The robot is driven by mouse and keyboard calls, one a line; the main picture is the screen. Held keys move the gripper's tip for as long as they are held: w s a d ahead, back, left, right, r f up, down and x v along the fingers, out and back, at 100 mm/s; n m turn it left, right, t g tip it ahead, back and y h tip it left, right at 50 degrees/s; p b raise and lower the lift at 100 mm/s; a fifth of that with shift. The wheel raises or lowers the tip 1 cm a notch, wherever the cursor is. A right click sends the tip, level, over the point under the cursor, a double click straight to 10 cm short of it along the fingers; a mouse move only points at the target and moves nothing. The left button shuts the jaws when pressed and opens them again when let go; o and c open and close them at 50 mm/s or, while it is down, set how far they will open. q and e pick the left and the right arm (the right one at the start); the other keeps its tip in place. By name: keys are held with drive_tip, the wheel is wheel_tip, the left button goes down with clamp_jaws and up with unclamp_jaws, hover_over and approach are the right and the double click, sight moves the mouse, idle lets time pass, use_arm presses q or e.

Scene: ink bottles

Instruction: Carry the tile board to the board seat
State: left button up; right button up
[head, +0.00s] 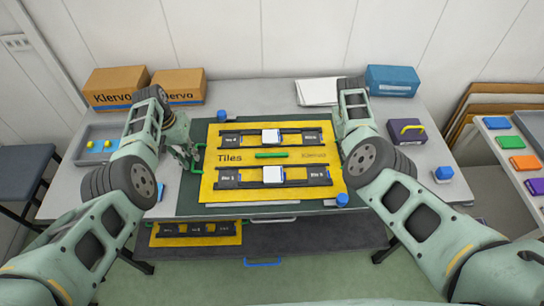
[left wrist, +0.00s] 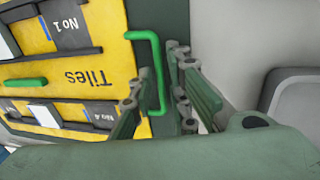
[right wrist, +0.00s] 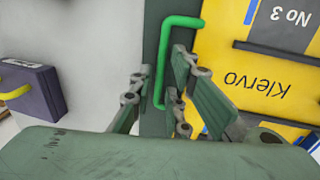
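The yellow tile board (head: 310,157) lies flat on the table, with tile rails, a green bar in its middle and a green handle at each end. My left gripper (head: 190,155) is at the left handle (head: 198,160). In the left wrist view, its parted fingers (left wrist: 160,105) stand either side of this handle (left wrist: 157,70). In the right wrist view, my right gripper (right wrist: 165,100) has parted fingers either side of the right handle (right wrist: 162,65). My right arm hides that gripper in the head view. I cannot tell which surface is the board seat.
Blue blocks stand near the board's back left (head: 221,116) and front right (head: 342,200) corners. A purple box (head: 406,132) is at right, a grey tray (head: 88,150) at left. Cartons (head: 180,86) stand behind. Another yellow board (head: 195,240) lies below the tabletop.

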use_arm(q)
drive_tip(key=shift+f, duration=0.45)
use_arm(e)
drive_tip(key=shift+f, duration=0.45)
use_arm(q)
drive_tip(key=shift+d, duration=0.1)
drive_tip(key=shift+c, duration=0.3)
use_arm(e)
drive_tip(key=shift+c, duration=0.3)
use_arm(q)
clamp_jaws()
use_arm(e)
clamp_jaws()
use_arm(q)
drive_tip(key=shift+r, duration=0.1)
use_arm(e)
drive_tip(key=shift+r, duration=0.1)
